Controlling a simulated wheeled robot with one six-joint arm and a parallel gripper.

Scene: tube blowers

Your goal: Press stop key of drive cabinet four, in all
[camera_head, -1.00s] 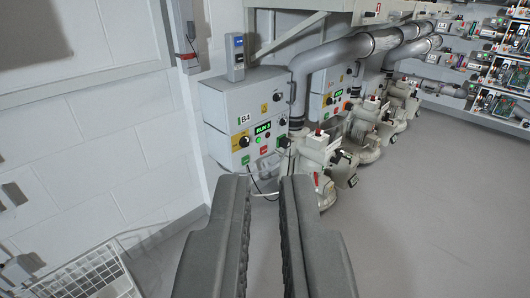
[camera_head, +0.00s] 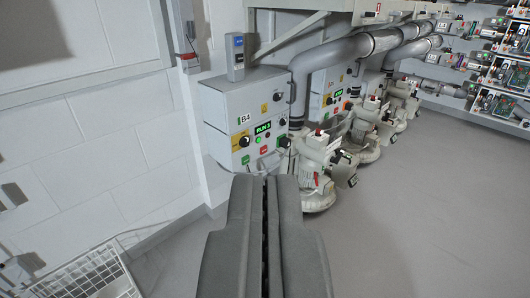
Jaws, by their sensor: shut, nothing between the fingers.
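Drive cabinet four is a light grey box marked B4 (camera_head: 246,118), mounted on the white wall left of the picture's middle. Its green display (camera_head: 263,128) reads RUN and a character I cannot make out clearly. Below it are a lit green lamp (camera_head: 258,139), a green key (camera_head: 245,160) at the lower left and a red key (camera_head: 264,150) to its right. A black knob sits on a yellow plate (camera_head: 243,141). My gripper (camera_head: 265,178) is shut and empty, pointing forward just below the cabinet in the picture, apart from it. It hides part of the area under the cabinet.
A blower (camera_head: 315,160) stands right of the cabinet, with grey pipes (camera_head: 330,52) above and more blowers behind. A second cabinet (camera_head: 330,95) is farther back. A white wire basket (camera_head: 88,276) is at lower left. Grey floor (camera_head: 430,220) at right is clear.

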